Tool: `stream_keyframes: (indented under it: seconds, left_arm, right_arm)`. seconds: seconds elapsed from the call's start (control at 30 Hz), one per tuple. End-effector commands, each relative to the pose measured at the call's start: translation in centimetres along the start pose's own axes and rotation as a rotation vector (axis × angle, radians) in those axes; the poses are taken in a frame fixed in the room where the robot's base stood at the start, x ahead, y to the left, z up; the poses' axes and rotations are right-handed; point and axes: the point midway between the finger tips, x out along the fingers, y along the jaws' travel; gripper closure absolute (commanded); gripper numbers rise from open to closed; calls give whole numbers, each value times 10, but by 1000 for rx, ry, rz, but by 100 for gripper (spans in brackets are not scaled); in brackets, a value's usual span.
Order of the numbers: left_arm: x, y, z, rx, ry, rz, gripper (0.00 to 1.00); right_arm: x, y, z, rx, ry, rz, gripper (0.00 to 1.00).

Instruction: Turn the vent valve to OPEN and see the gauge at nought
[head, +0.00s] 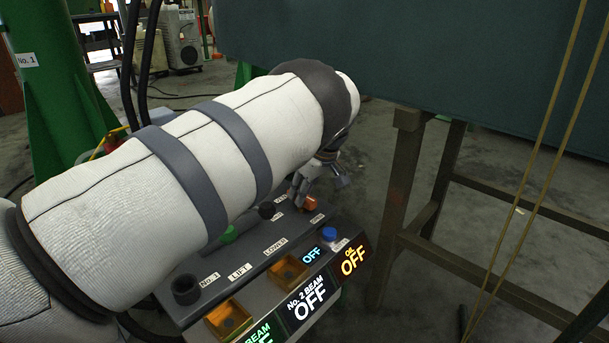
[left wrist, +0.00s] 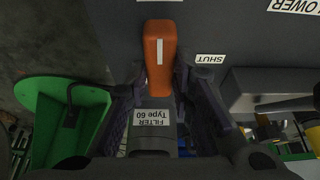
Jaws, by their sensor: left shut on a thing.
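The vent valve's orange handle (head: 310,203) stands on the far end of the grey control panel (head: 262,255) in the head view. The left wrist view shows the same orange handle (left wrist: 160,45) with a white line along it, upright in the picture. A SHUT label (left wrist: 211,59) lies to its right. My left gripper (head: 303,192) is shut on the handle, with a finger on each side in the left wrist view (left wrist: 160,80). I cannot make out an OPEN label or a gauge. My right gripper is not in view.
A blue knob (head: 329,234) and lit OFF displays (head: 354,260) are near the handle. Black (head: 186,288) and green (head: 228,235) knobs stand along the panel. A brown trestle (head: 405,190) is to the right, with bare floor between. A FILTER Type 60 label (left wrist: 152,117) shows below the handle.

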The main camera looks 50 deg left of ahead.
Motion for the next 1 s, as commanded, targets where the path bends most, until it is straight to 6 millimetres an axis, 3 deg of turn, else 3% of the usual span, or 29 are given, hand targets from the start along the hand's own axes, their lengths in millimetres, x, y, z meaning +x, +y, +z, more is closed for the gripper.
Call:
stream_keyframes:
  seconds: [0.5,0.53,0.6,0.87,1.0]
  left_arm:
    - [1,-1,3,-16,-7,-9,100]
    - [1,-1,3,-16,-7,-9,72]
    - [1,-1,2,-15,-6,-9,58]
    - [0,0,1,-14,-3,-7,58]
    - [-16,1,1,-14,-3,-3,58]
  right_arm:
    - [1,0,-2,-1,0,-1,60]
    - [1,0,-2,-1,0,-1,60]
    - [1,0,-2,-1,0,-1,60]
    - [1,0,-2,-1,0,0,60]
    - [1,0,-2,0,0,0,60]
